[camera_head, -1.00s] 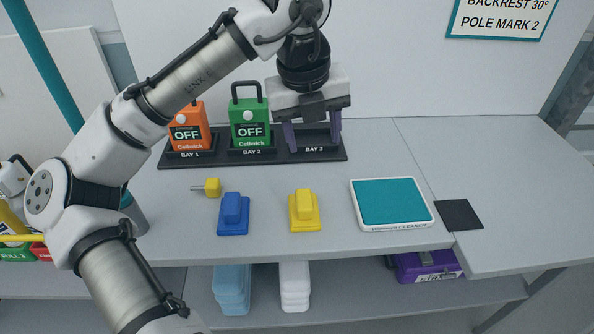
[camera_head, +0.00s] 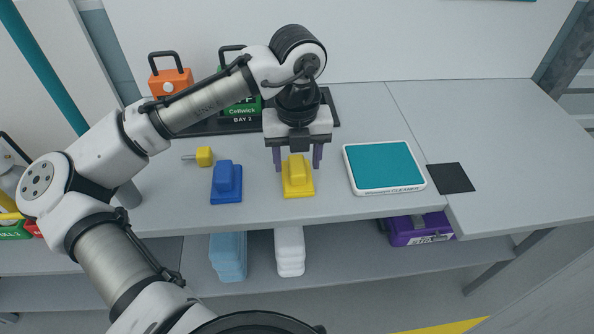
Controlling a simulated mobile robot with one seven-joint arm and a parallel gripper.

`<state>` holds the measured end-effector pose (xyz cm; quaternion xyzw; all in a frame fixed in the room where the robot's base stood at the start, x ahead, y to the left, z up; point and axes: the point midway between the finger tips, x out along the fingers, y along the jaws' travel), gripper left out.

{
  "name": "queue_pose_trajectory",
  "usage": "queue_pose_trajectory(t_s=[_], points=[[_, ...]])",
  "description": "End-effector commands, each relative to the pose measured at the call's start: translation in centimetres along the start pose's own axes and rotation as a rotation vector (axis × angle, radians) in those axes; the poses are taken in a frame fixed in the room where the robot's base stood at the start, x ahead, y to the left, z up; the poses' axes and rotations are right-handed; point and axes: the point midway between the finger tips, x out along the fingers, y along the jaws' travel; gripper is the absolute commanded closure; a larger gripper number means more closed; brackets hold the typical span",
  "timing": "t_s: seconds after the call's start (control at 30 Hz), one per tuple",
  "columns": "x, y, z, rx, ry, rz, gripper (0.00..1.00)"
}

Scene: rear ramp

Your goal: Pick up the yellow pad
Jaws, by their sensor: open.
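The yellow pad (camera_head: 298,180) is a flat yellow block with a raised grip on top. It lies on the grey bench top, between a blue pad and a teal-topped cleaner tray. My gripper (camera_head: 298,168) points down at the pad, with its two purple fingers apart, one to the left and one to the right of the pad's raised grip. The fingers are open and hold nothing. I cannot tell how high the fingertips are above the bench.
The blue pad (camera_head: 227,182) lies close on the left, with a small yellow-headed item (camera_head: 204,156) behind it. The cleaner tray (camera_head: 395,190) is on the right, beside a black square (camera_head: 450,178). An orange case (camera_head: 171,82) and a green case (camera_head: 240,110) stand behind.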

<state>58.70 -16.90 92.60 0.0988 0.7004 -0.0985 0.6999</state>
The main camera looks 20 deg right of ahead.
Motion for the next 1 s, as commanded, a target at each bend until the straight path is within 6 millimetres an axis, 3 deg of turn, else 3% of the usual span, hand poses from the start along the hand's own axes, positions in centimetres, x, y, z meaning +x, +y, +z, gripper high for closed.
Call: queue_pose_trajectory(t_s=[0.13, 0.4, 0.6, 0.67, 0.7, 0.8, 1.0], points=[[1.6, 0.1, 0.0, -0.001, 0.000, 0.001, 0.45], [1.9, 0.0, 0.0, 0.000, -0.001, 0.000, 0.45], [1.9, 0.0, 0.0, 0.000, -0.001, 0.000, 0.72], [1.9, 0.0, 0.0, 0.000, -0.001, -0.001, 0.74], [1.9, 0.0, 0.0, 0.000, -0.001, 0.000, 0.85], [1.9, 0.0, 0.0, 0.000, 0.000, 0.000, 0.98], [1.2, 0.0, 0.1, 0.000, -0.001, 0.000, 1.00]])
